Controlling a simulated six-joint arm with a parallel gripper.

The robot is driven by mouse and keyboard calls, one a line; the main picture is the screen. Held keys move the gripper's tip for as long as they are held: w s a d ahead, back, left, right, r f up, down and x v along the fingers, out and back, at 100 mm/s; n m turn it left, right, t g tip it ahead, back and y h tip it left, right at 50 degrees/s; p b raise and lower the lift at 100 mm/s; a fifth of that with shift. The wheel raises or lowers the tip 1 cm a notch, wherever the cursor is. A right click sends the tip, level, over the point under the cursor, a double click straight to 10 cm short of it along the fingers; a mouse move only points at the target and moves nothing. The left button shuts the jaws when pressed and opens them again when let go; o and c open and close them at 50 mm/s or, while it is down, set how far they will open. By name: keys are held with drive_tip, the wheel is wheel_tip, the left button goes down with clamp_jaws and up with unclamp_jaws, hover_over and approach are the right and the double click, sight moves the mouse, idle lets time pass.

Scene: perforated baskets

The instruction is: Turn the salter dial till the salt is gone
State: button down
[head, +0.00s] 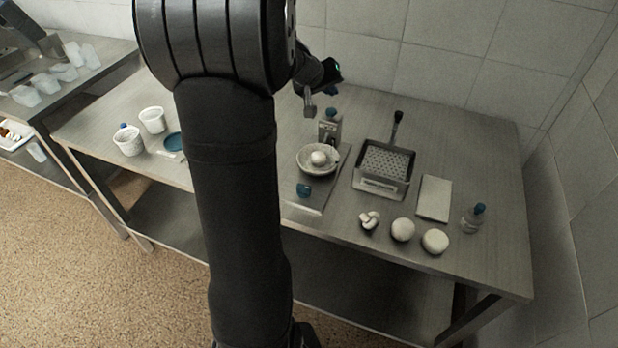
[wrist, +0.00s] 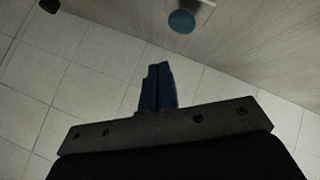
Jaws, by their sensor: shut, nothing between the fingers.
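My gripper (wrist: 158,88) shows in the wrist view with its two blue fingers together and nothing between them. In the head view my wrist is behind my upper arm, above the back of the bench, and the fingertips are hard to make out. A small grey upright device with a blue knob (head: 331,113) stands at the back, behind a bowl (head: 304,162) holding a white round piece. A blue knob (head: 304,190) sits at the front of the flat plate under the bowl. I cannot tell which is the salter dial. The wrist view shows a round blue piece (wrist: 181,21) beyond and apart from the fingers. Any salt is too small to see.
A perforated basket (head: 387,164) with a dark handle stands right of the bowl. A pale slab (head: 434,198), a blue-capped bottle (head: 474,218) and white round pieces (head: 403,229) are at the right. White tubs (head: 128,141) and a blue dish (head: 173,142) are at the left. A tiled wall is behind.

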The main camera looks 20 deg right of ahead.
drive_tip(key=c, duration=1.6)
unclamp_jaws()
drive_tip(key=shift+a, duration=0.2)
drive_tip(key=shift+o, duration=1)
drive_tip(key=s+a+n+g+y, duration=0.2)
drive_tip(key=s+a+n+g, duration=0.2)
drive_tip(key=a, duration=0.5)
drive_tip(key=n, duration=0.2)
drive_tip(key=shift+s+a+f+n, duration=0.2)
drive_tip(key=shift+f+n, duration=0.1)
drive_tip(key=shift+f, duration=0.1)
drive_tip(key=s+a+n+g+y, duration=0.35)
drive_tip(key=a+n, duration=0.25)
drive_tip(key=a, duration=0.3)
approach(303, 186)
drive_tip(key=shift+h, duration=0.25)
drive_tip(key=x, duration=0.8)
drive_tip(key=shift+a+f, duration=0.2)
drive_tip(key=shift+f, duration=0.05)
clamp_jaws()
